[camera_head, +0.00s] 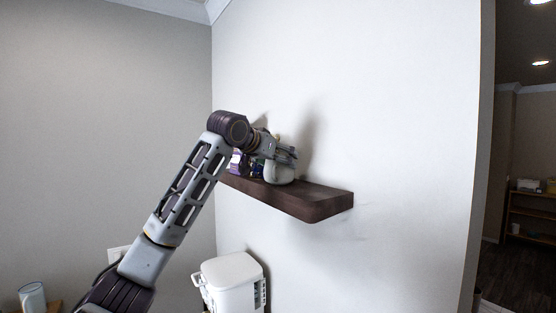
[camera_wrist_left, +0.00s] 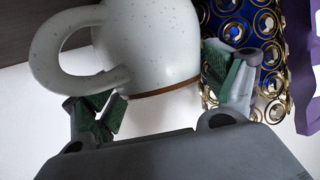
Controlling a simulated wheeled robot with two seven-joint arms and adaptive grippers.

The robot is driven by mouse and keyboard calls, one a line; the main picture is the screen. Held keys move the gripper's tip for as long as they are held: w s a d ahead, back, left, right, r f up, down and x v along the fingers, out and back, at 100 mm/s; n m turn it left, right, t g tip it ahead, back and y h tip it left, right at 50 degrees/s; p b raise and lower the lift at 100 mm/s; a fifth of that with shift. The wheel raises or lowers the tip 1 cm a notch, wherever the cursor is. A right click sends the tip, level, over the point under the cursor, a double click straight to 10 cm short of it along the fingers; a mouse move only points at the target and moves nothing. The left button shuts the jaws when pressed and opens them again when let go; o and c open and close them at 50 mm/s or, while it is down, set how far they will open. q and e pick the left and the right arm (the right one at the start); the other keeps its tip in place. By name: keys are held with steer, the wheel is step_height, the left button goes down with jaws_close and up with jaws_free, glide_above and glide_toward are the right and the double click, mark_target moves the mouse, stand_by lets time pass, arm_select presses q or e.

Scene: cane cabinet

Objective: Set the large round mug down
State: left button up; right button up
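The large round mug (camera_wrist_left: 150,40) is white with speckles, a brown rim and a looped handle on the picture's left in the left wrist view. In the head view the mug (camera_head: 279,173) is at the dark wooden shelf (camera_head: 300,200), its bottom at the shelf top. My left gripper (camera_head: 287,153) is at the mug's upper part. In the wrist view its green-padded fingers (camera_wrist_left: 163,88) lie on both sides of the mug by the rim, seemingly closed on it. The mug hides parts of the contact. My right gripper is not in view.
A blue and gold studded object (camera_wrist_left: 245,25) stands close beside the mug and one finger. A purple item (camera_head: 237,162) is farther left on the shelf. The shelf's right end is clear. A white bin (camera_head: 232,272) stands below.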

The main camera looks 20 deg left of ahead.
arm_select(q)
steer(key=shift+o, duration=0.5)
steer(key=shift+r, duration=0.15)
steer(key=b+v, duration=0.3)
steer(key=v, duration=0.9)
steer(key=shift+b, duration=0.35)
